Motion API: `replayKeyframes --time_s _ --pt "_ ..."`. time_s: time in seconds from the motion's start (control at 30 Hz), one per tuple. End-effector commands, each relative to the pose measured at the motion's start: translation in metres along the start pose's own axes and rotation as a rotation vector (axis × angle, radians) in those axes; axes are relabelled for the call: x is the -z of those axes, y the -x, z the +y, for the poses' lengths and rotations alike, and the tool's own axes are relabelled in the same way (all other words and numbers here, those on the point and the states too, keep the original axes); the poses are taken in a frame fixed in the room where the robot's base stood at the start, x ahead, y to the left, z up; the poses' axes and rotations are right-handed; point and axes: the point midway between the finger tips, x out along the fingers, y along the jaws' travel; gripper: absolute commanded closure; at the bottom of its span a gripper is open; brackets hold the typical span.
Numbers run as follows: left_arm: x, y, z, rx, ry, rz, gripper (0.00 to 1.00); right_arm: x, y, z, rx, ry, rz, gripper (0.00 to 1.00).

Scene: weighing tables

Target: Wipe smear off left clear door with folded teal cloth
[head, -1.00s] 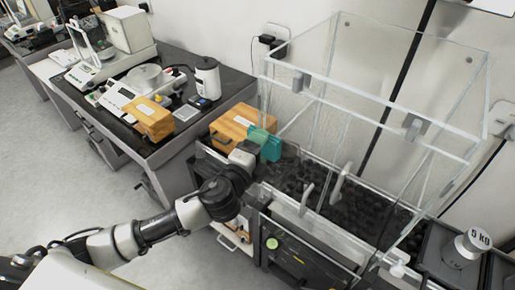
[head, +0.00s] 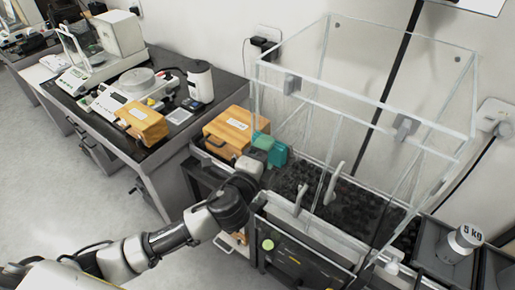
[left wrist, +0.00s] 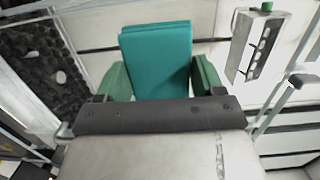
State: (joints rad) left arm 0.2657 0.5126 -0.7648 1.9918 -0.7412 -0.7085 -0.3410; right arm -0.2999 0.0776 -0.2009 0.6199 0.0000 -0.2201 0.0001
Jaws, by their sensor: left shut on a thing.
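My left gripper (head: 264,147) is shut on the folded teal cloth (head: 278,155), held upright near the left end of the clear enclosure (head: 345,103). In the left wrist view the cloth (left wrist: 156,62) stands between the green fingers. The clear doors at the enclosure's front have two pale handles, the left one (head: 299,200) and another (head: 333,184). The cloth is left of both handles; I cannot tell whether it touches the left door. I cannot make out a smear. My right gripper is not in view.
A wooden case (head: 229,127) stands just left of the cloth. A 5 kg weight (head: 461,244) sits at the right in a dark tray. A side bench (head: 165,153) holds balances, another wooden case (head: 142,119) and a white canister (head: 200,82). Open floor lies at left.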

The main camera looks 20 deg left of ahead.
Motion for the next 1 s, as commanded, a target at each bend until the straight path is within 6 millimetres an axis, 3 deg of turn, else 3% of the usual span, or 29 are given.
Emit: replayKeyframes --time_s 1.0 --pt "0.061 0.005 0.000 0.000 0.002 0.001 0.51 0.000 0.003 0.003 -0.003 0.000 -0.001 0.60"
